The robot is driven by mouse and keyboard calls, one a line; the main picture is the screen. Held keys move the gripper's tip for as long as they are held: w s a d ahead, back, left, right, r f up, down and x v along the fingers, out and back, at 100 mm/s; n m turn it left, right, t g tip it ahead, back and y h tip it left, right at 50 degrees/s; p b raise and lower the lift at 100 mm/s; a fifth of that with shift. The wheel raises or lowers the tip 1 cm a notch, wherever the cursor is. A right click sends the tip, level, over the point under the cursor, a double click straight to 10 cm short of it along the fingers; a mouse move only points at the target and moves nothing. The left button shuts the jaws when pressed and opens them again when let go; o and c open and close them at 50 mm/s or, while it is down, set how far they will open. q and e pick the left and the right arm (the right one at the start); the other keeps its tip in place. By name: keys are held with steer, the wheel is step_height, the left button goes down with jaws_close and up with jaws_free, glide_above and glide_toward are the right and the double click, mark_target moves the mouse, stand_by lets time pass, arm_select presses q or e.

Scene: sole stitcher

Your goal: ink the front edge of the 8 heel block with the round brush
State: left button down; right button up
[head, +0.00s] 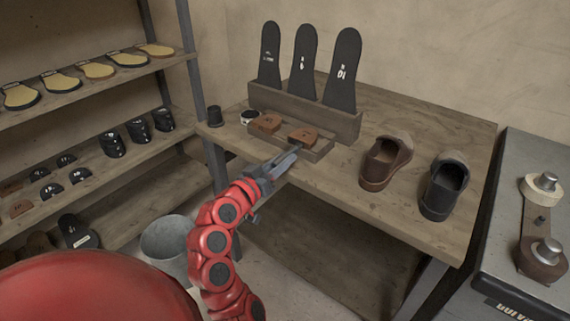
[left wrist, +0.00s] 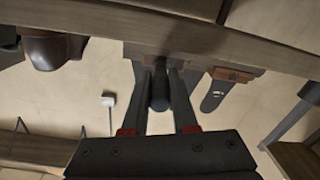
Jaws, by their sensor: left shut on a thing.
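A small dark jar with a white label (head: 249,117) stands left of the tray. My right gripper is not in view.
A rack (head: 312,116) with three black sole templates stands behind the tray. A black cup (head: 214,116) stands at the bench's left end. A brown shoe (head: 378,171) and a black shoe (head: 440,196) stand to the right. Shelves are at left, a machine (head: 520,270) at far right.

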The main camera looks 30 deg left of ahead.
arm_select(q)
steer(key=shift+a+b, duration=0.6)
steer(key=shift+a, duration=0.25)
steer(key=shift+a, duration=0.1)
steer(key=shift+w+a+r+b, duration=0.1)
steer(key=shift+w+a+b, duration=0.1)
steer(key=shift+b, duration=0.65)
steer(key=shift+d, duration=0.1)
steer(key=d, duration=0.3)
steer(key=d+p, duration=0.1)
steer(key=shift+s+d, duration=0.2)
steer(key=shift+s, duration=0.1)
stand_by(0.6)
